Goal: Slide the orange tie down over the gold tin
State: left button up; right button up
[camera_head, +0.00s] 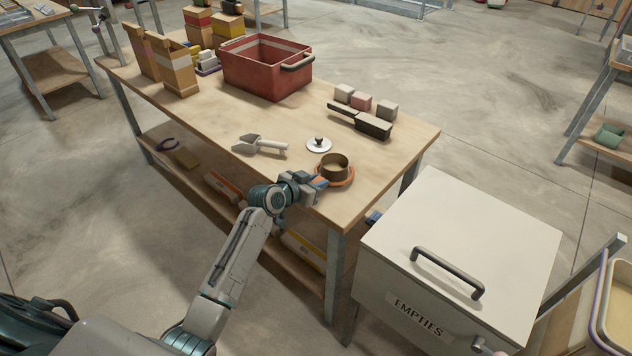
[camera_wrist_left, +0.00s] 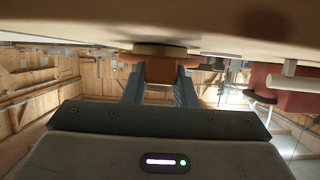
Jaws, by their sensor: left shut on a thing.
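The gold tin (camera_head: 334,164), open at the top, stands upright near the table's front right corner. The orange tie (camera_head: 347,181) is a ring that shows around the front and right of the tin's lower part. Its far side is hidden by the tin. My left gripper (camera_head: 318,183) is shut on the tie's near left side, close beside the tin. In the left wrist view, which looks upside down, the orange tie (camera_wrist_left: 162,70) sits between the fingers, with the pale tin (camera_wrist_left: 160,49) behind. I cannot tell whether the tie touches the table. My right gripper is out of view.
A red crate (camera_head: 262,78) stands farther back. The white EMPTIES bin (camera_head: 470,230) stands right of the table corner.

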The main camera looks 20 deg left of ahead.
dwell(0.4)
pick_arm(q)
jog(key=o, duration=1.4)
jog(key=shift+o, duration=0.2)
jog(key=shift+r+p, duration=0.75)
jog(key=shift+r, duration=0.2)
jog(key=shift+r+p, duration=0.85)
jog(key=shift+r, duration=0.15)
jog(key=shift+r+p, duration=1)
jog(key=shift+r, duration=0.25)
jog(key=shift+r+p, duration=1.1)
jog(key=shift+r, duration=0.25)
